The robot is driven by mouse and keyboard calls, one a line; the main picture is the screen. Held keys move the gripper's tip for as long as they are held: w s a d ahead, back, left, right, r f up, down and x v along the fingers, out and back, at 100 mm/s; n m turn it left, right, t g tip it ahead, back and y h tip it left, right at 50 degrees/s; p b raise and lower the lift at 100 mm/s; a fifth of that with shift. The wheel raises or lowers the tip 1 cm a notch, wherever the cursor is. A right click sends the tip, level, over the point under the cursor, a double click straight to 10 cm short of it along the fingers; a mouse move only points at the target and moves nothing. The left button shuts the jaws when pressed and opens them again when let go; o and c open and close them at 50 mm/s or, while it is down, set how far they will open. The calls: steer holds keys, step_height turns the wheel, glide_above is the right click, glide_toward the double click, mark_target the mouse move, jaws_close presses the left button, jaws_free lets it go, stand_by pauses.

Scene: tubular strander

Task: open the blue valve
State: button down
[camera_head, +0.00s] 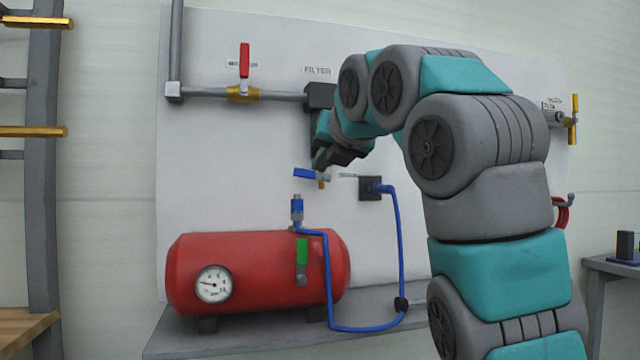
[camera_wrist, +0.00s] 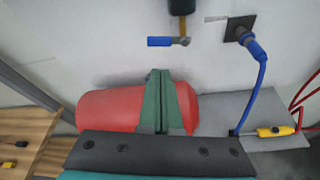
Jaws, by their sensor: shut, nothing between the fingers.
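The blue valve (camera_head: 306,174) is on the white panel below the filter, with its blue lever lying about level and pointing left from a small brass body. In the wrist view the blue valve (camera_wrist: 161,41) lies just beyond my fingertips. My gripper (camera_head: 320,158) is in front of the panel, close above the valve in the head view. In the wrist view my gripper (camera_wrist: 160,72) shows two green fingers closed together with nothing held. There is a visible gap between the fingertips and the lever in that view; depth is hard to judge.
A red tank (camera_head: 258,270) with a gauge and green-handled valve (camera_head: 302,255) stands on the grey bench below. A blue hose (camera_head: 398,230) loops from a wall socket (camera_head: 369,188) to the tank. A red-handled valve (camera_head: 244,62) is on the upper pipe. A yellow-handled tool (camera_wrist: 275,131) lies right.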

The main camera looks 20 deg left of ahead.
mark_target(313, 175)
steer(key=shift+n, duration=0.5)
steer(key=p+x, duration=0.1)
steer(key=x, duration=0.9)
steer(key=shift+s+a+f, duration=0.1)
steer(key=shift+a, duration=0.1)
